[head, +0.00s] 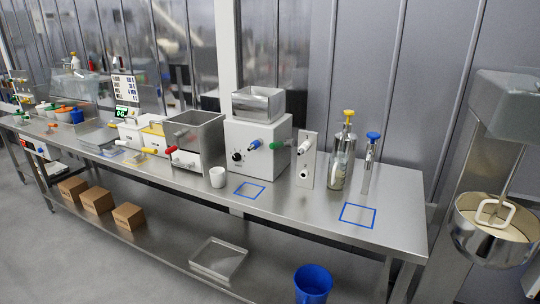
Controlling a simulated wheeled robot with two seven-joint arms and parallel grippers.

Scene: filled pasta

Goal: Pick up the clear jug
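A clear, glass-like vessel (338,172) that may be the jug stands on the steel table, right of the upright steel plate and in front of a yellow-topped metal dispenser (349,136). Its outline blends with the dispenser, and I cannot make out a handle. Neither of my grippers shows in the head view.
A blue-topped dispenser (372,150), a white cup (217,177) and a white machine (258,145) stand on the steel table (300,212). Two blue squares mark bare tabletop. A blue bin (313,284) stands below at the front; a mixer (496,225) is at the right.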

